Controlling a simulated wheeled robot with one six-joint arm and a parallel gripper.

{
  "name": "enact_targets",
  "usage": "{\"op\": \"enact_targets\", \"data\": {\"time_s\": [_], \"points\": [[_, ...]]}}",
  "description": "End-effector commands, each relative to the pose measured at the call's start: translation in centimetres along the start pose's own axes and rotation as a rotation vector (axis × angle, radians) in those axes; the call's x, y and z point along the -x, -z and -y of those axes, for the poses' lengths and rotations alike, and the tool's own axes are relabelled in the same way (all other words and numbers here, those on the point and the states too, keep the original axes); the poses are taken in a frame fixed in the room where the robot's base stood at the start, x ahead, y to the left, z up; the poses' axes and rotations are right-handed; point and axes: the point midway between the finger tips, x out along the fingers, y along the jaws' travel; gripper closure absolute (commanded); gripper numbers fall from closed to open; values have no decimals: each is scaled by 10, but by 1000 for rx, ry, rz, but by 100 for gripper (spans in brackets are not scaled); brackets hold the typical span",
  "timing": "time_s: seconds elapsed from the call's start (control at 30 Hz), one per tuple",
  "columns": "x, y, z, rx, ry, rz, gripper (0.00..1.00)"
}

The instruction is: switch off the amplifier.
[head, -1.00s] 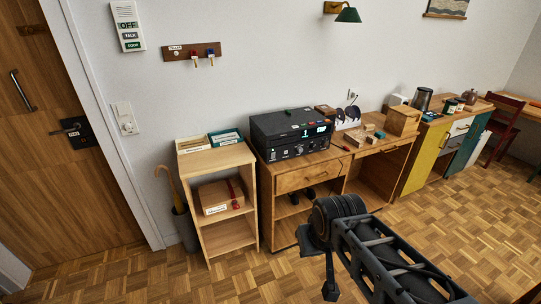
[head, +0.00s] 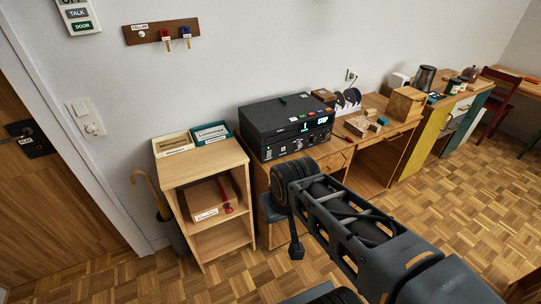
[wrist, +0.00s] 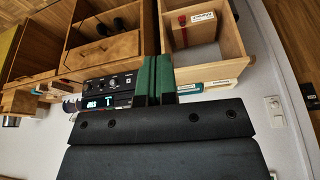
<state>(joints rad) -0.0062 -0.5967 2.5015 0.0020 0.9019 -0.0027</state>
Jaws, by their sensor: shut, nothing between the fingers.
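The amplifier, a black box with a row of knobs (head: 283,148), stands on the left end of the wooden desk, under a second black unit (head: 288,118) with a lit display. My arm reaches in from the lower right and covers part of the desk front. The wrist view looks upside down. It shows the knobbed front (wrist: 112,83) and the lit display beside my gripper (wrist: 154,80), whose two green-padded fingers are together with nothing between them. The fingers appear apart from the amplifier; the distance is hard to tell. The power switch's state cannot be made out.
A small open shelf (head: 205,165) with two labelled trays stands left of the desk (head: 335,160). A wooden box (head: 406,104) and small blocks (head: 364,125) are right of the amplifier. Wall switches (head: 86,117) are at the left. Parquet floor is open at the right.

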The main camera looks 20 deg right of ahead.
Motion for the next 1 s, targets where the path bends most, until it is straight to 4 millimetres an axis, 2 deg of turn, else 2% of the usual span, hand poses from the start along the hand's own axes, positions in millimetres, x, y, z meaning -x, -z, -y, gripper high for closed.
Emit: {"op": "enact_targets", "data": {"time_s": [0.13, 0.23, 0.37, 0.5, 0.63, 0.8, 1.0], "points": [[-11, 7, -5, 22, -15, -29, 100], [-36, 28, -19, 90, -60, -106, 100], [-85, 74, -51, 278, -175, -280, 100], [-142, 128, -90, 564, -348, -493, 100], [-188, 164, -119, 827, -516, -672, 100], [-235, 184, -142, 1105, -713, -873, 100], [-267, 184, -156, 1287, -886, -1041, 100]]}}
